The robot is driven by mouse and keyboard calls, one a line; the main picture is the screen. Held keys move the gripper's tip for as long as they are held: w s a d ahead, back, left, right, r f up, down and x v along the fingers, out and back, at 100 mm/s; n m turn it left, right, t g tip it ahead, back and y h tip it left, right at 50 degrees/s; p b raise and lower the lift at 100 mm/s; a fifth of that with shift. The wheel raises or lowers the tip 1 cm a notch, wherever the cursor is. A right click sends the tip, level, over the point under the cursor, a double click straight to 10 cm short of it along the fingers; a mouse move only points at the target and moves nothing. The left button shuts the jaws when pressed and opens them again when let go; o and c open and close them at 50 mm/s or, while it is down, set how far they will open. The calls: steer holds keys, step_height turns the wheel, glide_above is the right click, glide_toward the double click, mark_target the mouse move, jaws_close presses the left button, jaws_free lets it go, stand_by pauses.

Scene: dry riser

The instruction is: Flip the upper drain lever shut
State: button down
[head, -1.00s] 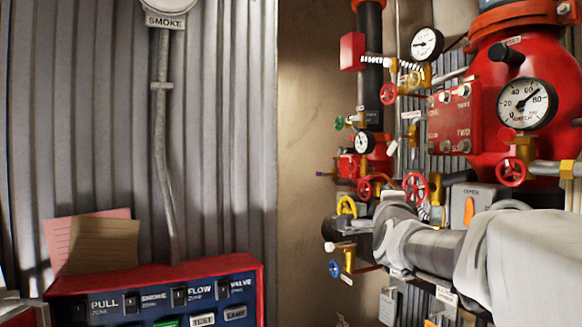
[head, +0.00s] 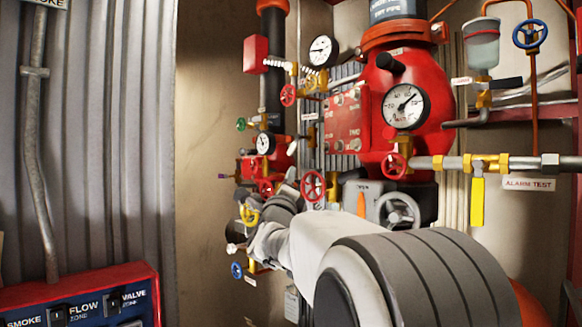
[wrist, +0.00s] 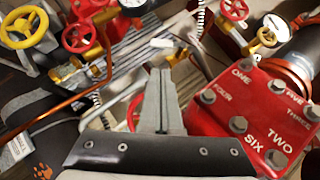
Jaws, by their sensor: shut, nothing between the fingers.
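My gripper (wrist: 160,80) is shut and empty, pointing into the pipework in the wrist view. A small pale piece (wrist: 162,43) shows just beyond its tips; I cannot tell whether it is a lever end or a tag, or whether they touch. No lever can be surely read as the upper drain lever. In the head view my arm reaches forward into the valve cluster, and the fingers cannot be made out there. A small purple-tipped handle (head: 224,176) sticks out at the cluster's left. A yellow lever (head: 478,200) hangs down beside the ALARM TEST label (head: 528,184).
A red bolted cover (wrist: 262,118) is close at the gripper's right. A red handwheel (wrist: 79,33) and a yellow handwheel (wrist: 24,27) are at upper left. A copper pipe (wrist: 45,115) crosses at left. A blue panel (head: 85,305) stands at lower left in the head view.

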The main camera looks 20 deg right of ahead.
mark_target(292, 149)
steer(key=p+x, duration=0.4)
steer(key=x, duration=0.5)
steer(key=shift+w+f+b, duration=0.1)
steer(key=shift+b, duration=0.6)
steer(key=shift+w, duration=0.15)
